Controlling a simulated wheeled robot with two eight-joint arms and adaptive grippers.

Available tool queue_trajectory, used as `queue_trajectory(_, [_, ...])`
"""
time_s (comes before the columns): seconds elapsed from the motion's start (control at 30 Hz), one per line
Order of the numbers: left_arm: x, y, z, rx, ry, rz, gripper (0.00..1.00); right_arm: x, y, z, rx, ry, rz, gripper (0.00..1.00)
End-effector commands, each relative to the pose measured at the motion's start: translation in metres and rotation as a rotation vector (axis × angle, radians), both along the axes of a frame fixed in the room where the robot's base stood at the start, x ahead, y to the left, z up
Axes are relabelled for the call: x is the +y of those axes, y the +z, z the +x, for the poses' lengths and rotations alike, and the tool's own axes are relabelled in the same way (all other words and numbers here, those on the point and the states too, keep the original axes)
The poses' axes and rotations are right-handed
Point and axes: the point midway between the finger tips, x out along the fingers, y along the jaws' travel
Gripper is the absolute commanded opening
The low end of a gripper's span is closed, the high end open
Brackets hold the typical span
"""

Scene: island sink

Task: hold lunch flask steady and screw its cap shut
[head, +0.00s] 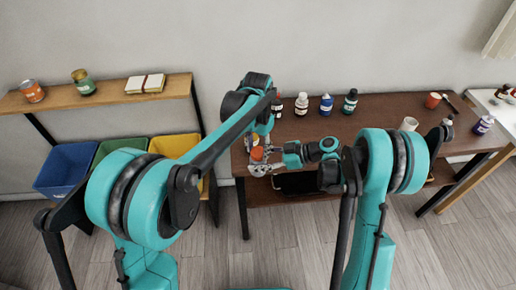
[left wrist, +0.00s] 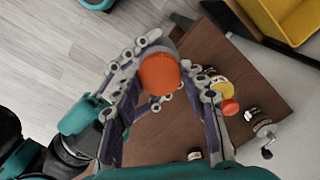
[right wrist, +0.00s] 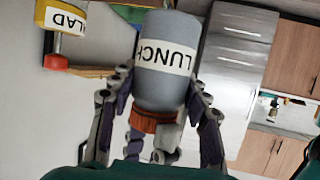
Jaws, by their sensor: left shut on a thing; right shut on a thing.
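The lunch flask is a grey cylinder with a white "LUNCH" label (right wrist: 162,62), upside down in the right wrist view. Its orange cap (right wrist: 152,121) sits against its mouth; whether the threads are tight cannot be told. The cap shows from above in the left wrist view (left wrist: 159,74) and small in the head view (head: 257,153). My left gripper (left wrist: 160,72) comes from above and is shut on the cap. My right gripper (right wrist: 162,85) comes from the side and is shut on the flask body, its fingers on either side.
A yellow-lidded jar (left wrist: 221,85) with a red knob stands close beside the flask. Several bottles (head: 326,104) line the table's back edge. A red cup (head: 432,100) and a white cup (head: 408,124) stand at the right. Bins (head: 62,172) are at the left.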

Motion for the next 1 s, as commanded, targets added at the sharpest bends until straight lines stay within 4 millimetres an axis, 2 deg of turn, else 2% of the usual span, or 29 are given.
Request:
queue_trajectory(0.03, [0.0, 0.0, 0.0, -0.002, -0.068, 0.0, 0.07, 0.0, 0.0, -0.001, 0.0, 0.001, 0.001, 0.0])
queue_trajectory(0.17, [0.0, 0.0, 0.001, -0.002, -0.067, 0.0, 0.07, 0.0, 0.001, -0.001, 0.001, 0.002, 0.001, 0.0])
queue_trajectory(0.2, [0.0, 0.0, 0.001, -0.002, -0.067, 0.0, 0.44, 0.0, 0.001, -0.001, 0.001, 0.002, 0.001, 0.0])
queue_trajectory(0.3, [0.0, 0.0, 0.001, -0.002, -0.066, 0.0, 0.66, 0.0, 0.0, -0.001, 0.0, 0.001, 0.001, 0.0])
queue_trajectory(0.67, [0.0, 0.004, 0.0, -0.001, -0.064, -0.001, 0.66, 0.0, 0.0, 0.0, 0.0, 0.001, 0.001, 0.0])
queue_trajectory(0.77, [0.0, 0.016, 0.001, -0.001, -0.064, -0.001, 0.66, 0.0, 0.0, 0.0, 0.0, 0.0, 0.001, 0.0])
queue_trajectory(1.0, [0.001, 0.067, 0.0, 0.0, -0.064, 0.0, 0.66, 0.0, 0.0, 0.0, 0.0, 0.0, 0.001, 0.0])
